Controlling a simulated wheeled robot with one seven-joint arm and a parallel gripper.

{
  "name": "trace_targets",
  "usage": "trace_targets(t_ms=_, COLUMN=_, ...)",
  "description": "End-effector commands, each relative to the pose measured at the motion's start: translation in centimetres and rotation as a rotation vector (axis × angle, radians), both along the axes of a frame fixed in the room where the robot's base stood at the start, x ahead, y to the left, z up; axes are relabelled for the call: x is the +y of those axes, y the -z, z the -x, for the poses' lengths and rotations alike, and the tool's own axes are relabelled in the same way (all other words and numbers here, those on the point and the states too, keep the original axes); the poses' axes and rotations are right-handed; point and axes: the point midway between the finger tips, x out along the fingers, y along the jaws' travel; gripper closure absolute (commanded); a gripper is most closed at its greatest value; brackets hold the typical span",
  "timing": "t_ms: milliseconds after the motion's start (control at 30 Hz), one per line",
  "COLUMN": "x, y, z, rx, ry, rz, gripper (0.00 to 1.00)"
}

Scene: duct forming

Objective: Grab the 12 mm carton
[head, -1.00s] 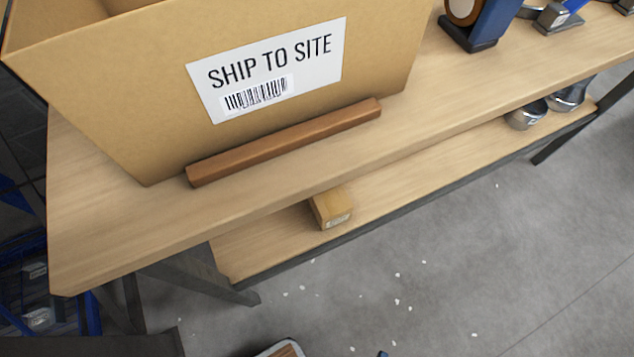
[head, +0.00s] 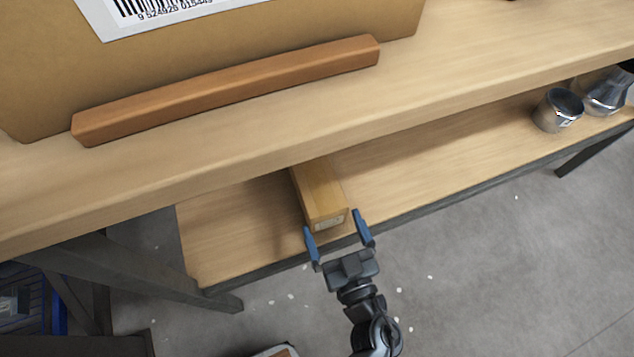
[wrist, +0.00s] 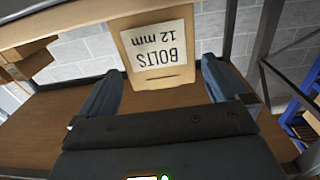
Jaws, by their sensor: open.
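The 12 mm carton (head: 320,194) is a small tan box on the lower shelf (head: 240,222) of the bench, partly under the tabletop. Its label reads "BOLTS 12 mm", upside down, in the wrist view (wrist: 158,48). My gripper (head: 339,232) is open, its blue fingers just in front of the carton's labelled end, one toward each side. In the wrist view the carton's end shows between and beyond the fingertips (wrist: 160,72). The carton's far end is hidden under the tabletop.
The tabletop (head: 450,75) overhangs the shelf. On it stand a large cardboard box (head: 40,85) and a brown wooden bar (head: 225,90). Metal cans (head: 557,110) stand at the shelf's right. A dark bench leg (head: 125,272) is at left.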

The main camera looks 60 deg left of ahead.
Motion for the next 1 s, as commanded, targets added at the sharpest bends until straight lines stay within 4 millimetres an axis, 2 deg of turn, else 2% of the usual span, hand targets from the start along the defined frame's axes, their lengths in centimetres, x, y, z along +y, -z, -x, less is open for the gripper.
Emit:
trace_targets(t_ms=100, x=1.4, y=0.1, z=-0.2, rx=-0.001, ry=0.000, rz=-0.001, gripper=0.00)
trace_targets(t_ms=333, x=3.1, y=0.2, z=-0.4, rx=-0.002, ry=0.000, rz=-0.001, gripper=0.00)
trace_targets(t_ms=600, x=7.1, y=0.2, z=-0.8, rx=-0.002, ry=-0.001, rz=-0.002, gripper=0.00)
trace_targets(t_ms=733, x=7.8, y=0.1, z=-0.9, rx=0.000, ry=0.002, rz=0.000, gripper=0.00)
trace_targets(t_ms=967, x=7.8, y=0.0, z=-0.9, rx=0.000, ry=0.002, rz=0.000, gripper=0.00)
trace_targets(t_ms=1000, x=7.8, y=0.0, z=-0.9, rx=0.000, ry=0.002, rz=0.000, gripper=0.04)
